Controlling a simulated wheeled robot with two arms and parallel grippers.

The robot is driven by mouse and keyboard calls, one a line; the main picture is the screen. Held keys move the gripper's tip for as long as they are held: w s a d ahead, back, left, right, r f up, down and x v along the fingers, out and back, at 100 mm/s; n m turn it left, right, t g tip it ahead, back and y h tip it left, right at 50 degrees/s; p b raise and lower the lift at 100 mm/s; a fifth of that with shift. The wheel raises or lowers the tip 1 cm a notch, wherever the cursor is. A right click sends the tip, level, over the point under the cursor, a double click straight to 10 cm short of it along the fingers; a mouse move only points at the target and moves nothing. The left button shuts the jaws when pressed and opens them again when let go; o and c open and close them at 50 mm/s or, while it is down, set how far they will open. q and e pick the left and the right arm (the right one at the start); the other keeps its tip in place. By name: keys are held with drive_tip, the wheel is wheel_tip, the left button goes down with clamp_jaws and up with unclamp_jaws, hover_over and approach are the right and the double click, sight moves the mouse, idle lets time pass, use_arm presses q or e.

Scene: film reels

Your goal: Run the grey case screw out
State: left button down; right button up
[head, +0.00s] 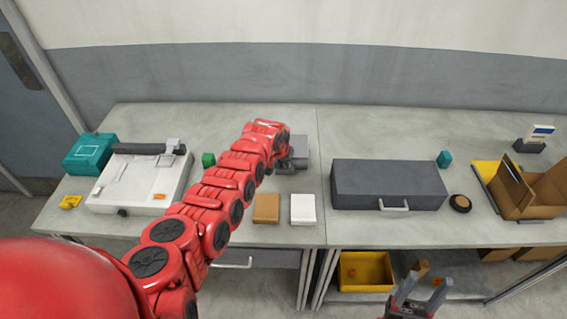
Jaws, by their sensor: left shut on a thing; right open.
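A small grey case (301,147) stands on the bench near its middle, partly hidden by my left arm. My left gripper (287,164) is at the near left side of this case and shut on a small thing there. The screw itself is too small and covered to make out, but the grip is where it would sit on the case. My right gripper (424,287) is open and empty, low in front of the bench, away from the case. A larger dark grey case (388,180) with a pale handle lies closed to the right.
A white machine (125,185) and a teal box (91,152) stand at left. Brown (266,208) and white (303,209) boxes lie at the front edge. A dark round reel (460,203) and an open carton (535,192) are at right. A yellow bin (362,284) sits below.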

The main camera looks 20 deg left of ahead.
use_arm(q)
drive_tip(key=shift+d+f+n, duration=0.1)
drive_tip(key=shift+d+n, duration=0.1)
drive_tip(key=shift+n, duration=0.4)
drive_tip(key=shift+f+n+y+b, duration=0.1)
drive_tip(key=shift+n+y+b, duration=0.3)
drive_tip(key=shift+b, duration=0.1)
drive_tip(key=n+y+b, duration=0.1)
drive_tip(key=n+b, duration=0.1)
drive_tip(key=b, duration=0.3)
drive_tip(key=n+b, duration=0.3)
drive_tip(key=b, duration=0.1)
drive_tip(key=shift+w+d+g+y+b, duration=0.1)
drive_tip(key=shift+d+g+y+b, duration=0.1)
drive_tip(key=shift+g+y+b, duration=0.2)
drive_tip(key=shift+r, duration=0.2)
drive_tip(key=c, duration=1)
unclamp_jaws()
